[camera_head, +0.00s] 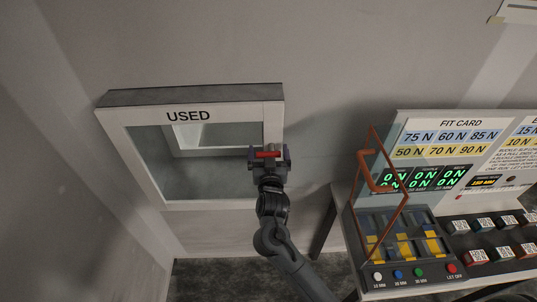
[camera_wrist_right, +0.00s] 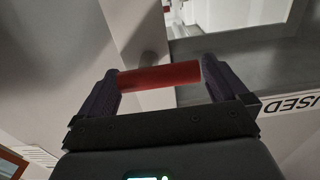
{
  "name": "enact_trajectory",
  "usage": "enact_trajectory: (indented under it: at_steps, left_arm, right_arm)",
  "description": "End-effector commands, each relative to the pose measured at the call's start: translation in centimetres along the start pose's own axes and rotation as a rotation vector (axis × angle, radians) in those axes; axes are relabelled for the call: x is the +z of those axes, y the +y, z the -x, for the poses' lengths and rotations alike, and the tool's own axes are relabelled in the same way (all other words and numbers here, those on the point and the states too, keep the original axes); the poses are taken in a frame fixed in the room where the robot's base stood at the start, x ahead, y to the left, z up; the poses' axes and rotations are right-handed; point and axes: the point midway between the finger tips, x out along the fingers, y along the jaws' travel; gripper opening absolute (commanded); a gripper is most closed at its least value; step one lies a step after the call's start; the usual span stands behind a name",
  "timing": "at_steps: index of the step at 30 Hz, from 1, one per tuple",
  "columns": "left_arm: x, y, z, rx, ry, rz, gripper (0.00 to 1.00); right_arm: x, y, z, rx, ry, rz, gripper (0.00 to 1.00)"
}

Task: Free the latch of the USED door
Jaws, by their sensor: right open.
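The USED door (camera_head: 190,115) is a white-framed window on a box on the wall, and it looks shut. A red bar (camera_head: 266,155), apparently its latch, sits at the right side of the frame. My right gripper (camera_head: 269,153) is at that side, its fingers either side of the red bar. In the right wrist view the red bar (camera_wrist_right: 160,77) spans the gap between the two dark fingers of the right gripper (camera_wrist_right: 158,82). The jaws are open; contact with the bar is unclear. My left gripper is not in view.
A bench at the right holds a fit card panel (camera_head: 460,135) with green displays, an orange-framed guard (camera_head: 376,185), coloured buttons (camera_head: 410,272) and several small coded blocks (camera_head: 478,256). Bare wall lies between the door and the bench.

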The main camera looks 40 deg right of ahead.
Motion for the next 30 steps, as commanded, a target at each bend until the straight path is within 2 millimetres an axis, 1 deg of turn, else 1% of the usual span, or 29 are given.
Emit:
enact_trajectory:
  at_steps: [6, 8, 15, 16, 23, 26, 30]
  left_arm:
    - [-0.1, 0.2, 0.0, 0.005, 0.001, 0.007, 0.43]
    - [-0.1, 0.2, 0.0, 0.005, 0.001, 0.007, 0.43]
    - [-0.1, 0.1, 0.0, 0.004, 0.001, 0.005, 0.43]
    - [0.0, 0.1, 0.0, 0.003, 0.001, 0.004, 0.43]
    - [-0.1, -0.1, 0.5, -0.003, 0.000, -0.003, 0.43]
    - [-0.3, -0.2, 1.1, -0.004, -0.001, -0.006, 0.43]
    - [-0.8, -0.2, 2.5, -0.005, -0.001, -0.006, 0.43]
  right_arm:
    - [0.0, 0.0, 0.0, 0.000, 0.000, 0.000, 1.00]
    - [0.0, 0.0, 0.0, 0.000, 0.000, 0.000, 0.92]
    - [0.0, 0.0, 0.0, 0.000, 0.000, 0.000, 0.56]
    - [0.0, 0.0, 0.0, 0.000, 0.000, 0.000, 0.54]
    - [-0.2, 0.0, 0.0, 0.000, 0.001, 0.024, 0.54]
    - [-0.3, 0.0, 0.0, 0.000, 0.001, 0.056, 0.54]
    - [-0.4, -0.1, 0.0, 0.000, 0.000, 0.134, 0.54]
